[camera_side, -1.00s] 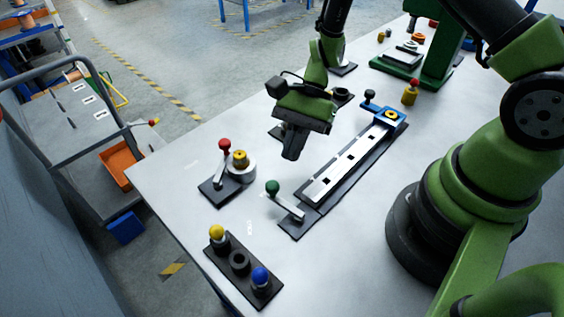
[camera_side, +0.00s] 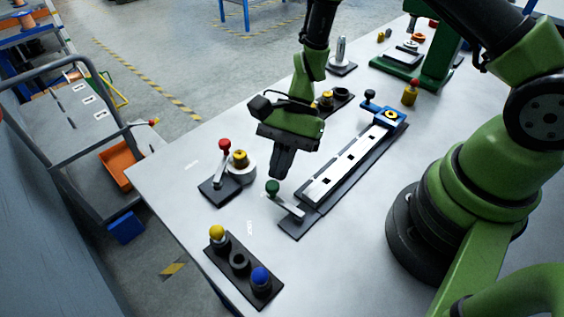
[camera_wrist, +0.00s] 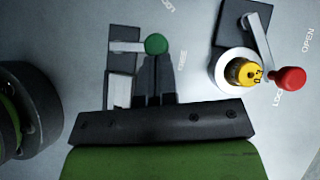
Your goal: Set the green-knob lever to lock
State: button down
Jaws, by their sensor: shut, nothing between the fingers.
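The green-knob lever (camera_side: 288,205) sits at the near end of a long dark base with a white slotted rail. Its green knob (camera_side: 272,187) stands at the lever's left end. In the wrist view the green knob (camera_wrist: 156,44) shows just beyond my fingertips, with the silver lever arm (camera_wrist: 127,46) pointing left from it. The word FREE is printed beside it; any lock mark for this lever is not readable. My gripper (camera_side: 281,176) is shut and empty, pointing down above and close to the green knob. It also shows in the wrist view (camera_wrist: 157,62). I cannot tell whether it touches the knob.
A red-knob lever (camera_side: 224,146) with a yellow-topped pulley stands to the left, marked OPEN and LOCK in the wrist view. A dark button base (camera_side: 213,262) with yellow and blue knobs lies nearer. A blue slider (camera_side: 391,116) sits at the rail's far end.

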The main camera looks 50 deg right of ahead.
jog(key=shift+w+a+n+g, duration=0.1)
jog(key=shift+a+n+g, duration=0.2)
jog(key=shift+n, duration=0.2)
jog(key=a+n+g, duration=0.1)
jog(key=n, duration=0.1)
jog(key=a+n+g+h, duration=0.1)
jog(key=n, duration=0.1)
jog(key=shift+w+a+h, duration=0.15)
jog(key=shift+a+h, duration=0.1)
jog(key=shift+h, duration=0.05)
jog(key=shift+a+n+g+h, duration=0.6)
jog(key=shift+n+g, duration=0.1)
jog(key=shift+n, duration=0.4)
jog(key=shift+s+a, duration=0.3)
jog(key=shift+a, duration=0.2)
jog(key=w, duration=0.1)
jog(key=w+d, duration=0.1)
jog(key=w+d+r, duration=0.1)
jog(key=w, duration=0.1)
jog(key=shift+d, duration=0.15)
jog(key=v, duration=0.9)
jog(key=shift+r, duration=0.2)
